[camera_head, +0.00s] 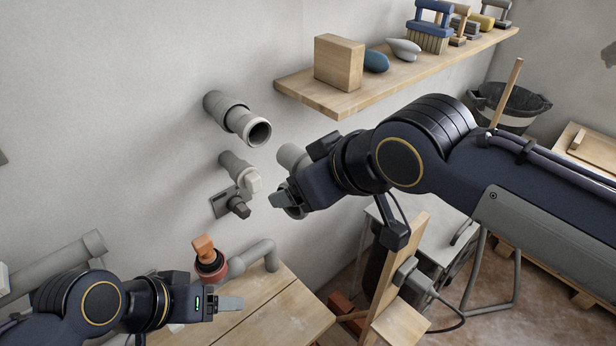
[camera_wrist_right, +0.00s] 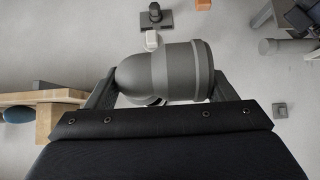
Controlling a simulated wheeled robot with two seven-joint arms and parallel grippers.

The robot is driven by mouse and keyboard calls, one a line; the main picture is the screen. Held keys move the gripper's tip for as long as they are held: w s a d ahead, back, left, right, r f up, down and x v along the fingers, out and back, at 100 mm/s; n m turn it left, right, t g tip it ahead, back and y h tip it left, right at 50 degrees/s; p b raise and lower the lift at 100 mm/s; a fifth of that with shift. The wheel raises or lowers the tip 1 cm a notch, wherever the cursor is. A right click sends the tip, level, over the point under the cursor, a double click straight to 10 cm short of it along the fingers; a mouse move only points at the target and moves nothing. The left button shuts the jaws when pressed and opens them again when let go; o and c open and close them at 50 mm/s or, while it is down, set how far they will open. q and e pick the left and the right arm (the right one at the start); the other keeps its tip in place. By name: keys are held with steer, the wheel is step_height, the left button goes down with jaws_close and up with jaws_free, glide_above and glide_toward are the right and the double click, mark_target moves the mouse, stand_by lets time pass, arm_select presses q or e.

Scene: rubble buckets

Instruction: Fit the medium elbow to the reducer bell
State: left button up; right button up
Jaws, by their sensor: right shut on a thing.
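The grey elbow is between the fingers of my right gripper (camera_head: 283,200). In the head view its grey ends (camera_head: 292,155) show above and below the fingers, and the gripper hides its middle. In the right wrist view the elbow (camera_wrist_right: 170,72) lies across the jaws, its wide collar to the right and its rounded bend to the left. A stepped grey pipe with an open bell mouth (camera_head: 258,131), apparently the reducer bell, sticks out of the wall, up and left of the held elbow and apart from it. My left gripper (camera_head: 230,303) is low over the bench, seen side-on.
A lower wall stub (camera_head: 233,165) has a pale block and dark bracket by it. A wooden shelf (camera_head: 305,93) with tools is above right. The wooden bench (camera_head: 285,310) holds a grey bent pipe (camera_head: 250,258) and a red-and-orange item (camera_head: 208,262).

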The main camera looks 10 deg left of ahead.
mark_target(283, 163)
steer(key=shift+w+a, duration=0.15)
steer(key=shift+w, duration=0.1)
steer(key=shift+w+a+p, duration=0.4)
steer(key=shift+w+a, duration=0.35)
steer(key=shift+a, duration=0.3)
steer(key=shift+w+a+p, duration=0.4)
steer(key=shift+w+a, duration=0.35)
steer(key=shift+a, duration=0.25)
steer(key=o, duration=0.3)
steer(key=c, duration=0.8)
